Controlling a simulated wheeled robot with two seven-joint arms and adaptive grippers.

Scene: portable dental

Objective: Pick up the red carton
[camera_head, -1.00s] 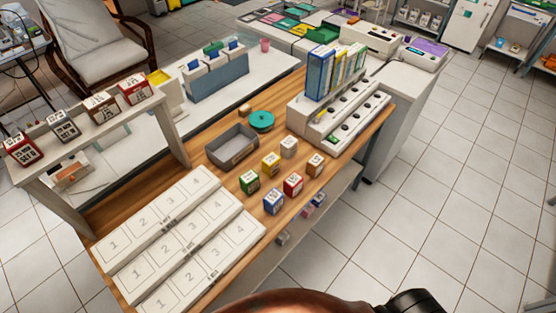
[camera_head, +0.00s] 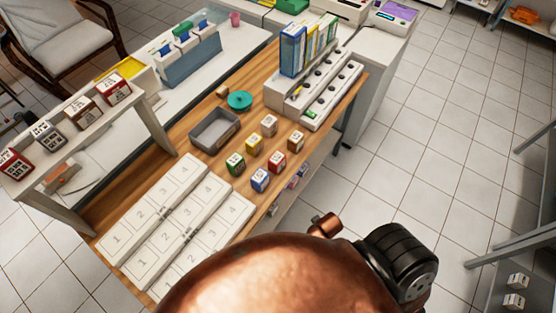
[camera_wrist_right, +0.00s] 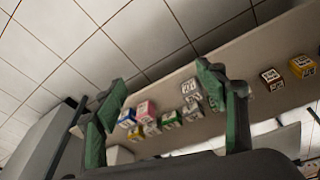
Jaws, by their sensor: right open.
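The red carton (camera_head: 276,162) stands on the wooden tabletop, in a small group with green, blue, yellow, white and brown cartons. In the head view my copper-coloured arm fills the bottom, and the right gripper's fingers cannot be made out. My left gripper is not in view.
The blue carton (camera_head: 260,180) and the green carton (camera_head: 235,163) stand close by. A grey tray (camera_head: 215,130) and a teal round lid (camera_head: 240,100) lie behind. Numbered white boards (camera_head: 180,225) cover the table's left part. A white rack (camera_head: 320,95) stands at the back right.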

